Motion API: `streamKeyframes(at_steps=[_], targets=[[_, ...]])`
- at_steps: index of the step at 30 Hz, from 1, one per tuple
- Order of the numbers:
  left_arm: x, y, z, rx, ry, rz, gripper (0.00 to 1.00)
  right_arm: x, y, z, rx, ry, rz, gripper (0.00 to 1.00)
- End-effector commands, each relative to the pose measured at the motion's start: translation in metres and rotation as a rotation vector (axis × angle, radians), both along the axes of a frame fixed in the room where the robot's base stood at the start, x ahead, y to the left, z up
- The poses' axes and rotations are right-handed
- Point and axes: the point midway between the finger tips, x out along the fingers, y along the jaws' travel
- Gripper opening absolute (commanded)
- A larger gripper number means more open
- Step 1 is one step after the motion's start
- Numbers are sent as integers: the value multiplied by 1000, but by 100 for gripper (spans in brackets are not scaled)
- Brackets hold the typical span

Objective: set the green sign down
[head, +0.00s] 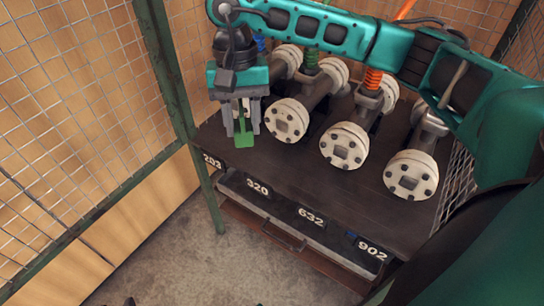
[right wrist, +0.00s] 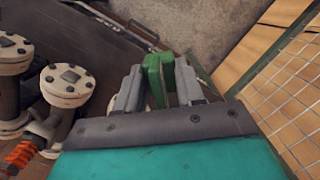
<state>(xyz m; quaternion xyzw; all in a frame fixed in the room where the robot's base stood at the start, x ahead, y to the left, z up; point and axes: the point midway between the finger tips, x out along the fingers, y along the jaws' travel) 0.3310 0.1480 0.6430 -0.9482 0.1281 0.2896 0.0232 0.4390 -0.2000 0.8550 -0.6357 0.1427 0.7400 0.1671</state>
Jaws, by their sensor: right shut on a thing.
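The green sign (head: 243,135) is a small green piece held at the far left end of the dark bench top (head: 300,170). My right gripper (head: 241,125) is shut on it, and the sign's lower part sticks out below the fingertips. In the right wrist view the green sign (right wrist: 159,78) shows between the two grey fingers of my right gripper (right wrist: 160,88). I cannot tell whether the sign touches the bench top. My left gripper is not in view.
Several white flanged pipes stand on the bench right of the gripper, the nearest flange (head: 287,120) close beside it. A wire mesh fence (head: 80,100) stands at left. The bench front is clear.

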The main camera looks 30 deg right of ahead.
Motion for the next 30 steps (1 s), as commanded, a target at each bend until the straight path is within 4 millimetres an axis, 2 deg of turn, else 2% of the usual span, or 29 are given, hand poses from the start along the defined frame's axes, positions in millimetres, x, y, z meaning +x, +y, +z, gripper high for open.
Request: streamKeyframes(at_steps=[9,30], targets=[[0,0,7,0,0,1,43,15,-18,5,0,1,-817,4],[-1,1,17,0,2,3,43,40,-61,14,-3,3,-2518,4]])
